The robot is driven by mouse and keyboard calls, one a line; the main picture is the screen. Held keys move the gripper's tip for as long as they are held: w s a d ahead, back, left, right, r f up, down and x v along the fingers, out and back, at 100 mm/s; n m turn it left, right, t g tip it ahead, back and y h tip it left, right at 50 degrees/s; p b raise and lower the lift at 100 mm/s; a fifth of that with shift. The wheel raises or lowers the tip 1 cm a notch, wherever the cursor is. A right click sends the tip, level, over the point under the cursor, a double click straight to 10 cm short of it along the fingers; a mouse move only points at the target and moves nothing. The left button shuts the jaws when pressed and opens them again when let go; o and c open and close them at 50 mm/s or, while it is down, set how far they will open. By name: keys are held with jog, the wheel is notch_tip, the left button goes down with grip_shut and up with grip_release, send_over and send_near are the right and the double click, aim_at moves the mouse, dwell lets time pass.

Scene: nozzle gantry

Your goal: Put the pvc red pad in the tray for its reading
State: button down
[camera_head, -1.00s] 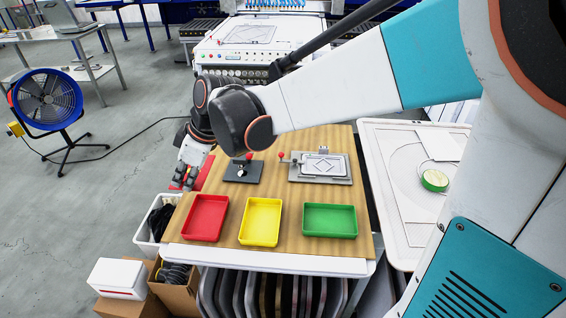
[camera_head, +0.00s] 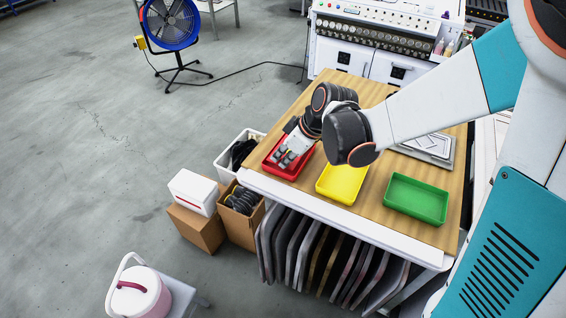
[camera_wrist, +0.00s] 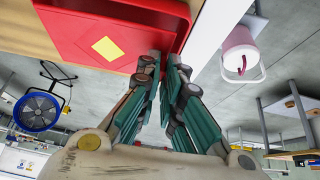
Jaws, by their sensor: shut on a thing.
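The red tray (camera_head: 270,166) stands at the front left of the wooden table. My gripper (camera_head: 282,158) is over it, tilted down, with its fingertips at the tray. In the wrist view the fingers of my gripper (camera_wrist: 166,64) are close together against the red area of the tray (camera_wrist: 80,15).
The yellow tray (camera_head: 341,184) is just right of the red one, and the green tray (camera_head: 416,200) is further right. A plate fixture (camera_head: 430,146) lies behind them. A white bin (camera_head: 226,160) and cardboard boxes stand on the floor left of the table.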

notch_tip(320, 180, down, 3)
jog(key=shift+f+b, duration=0.15)
jog(key=shift+b, duration=0.35)
jog(key=c, duration=2.2)
grip_release()
jog(key=o, duration=0.4)
jog(key=shift+o, duration=0.2)
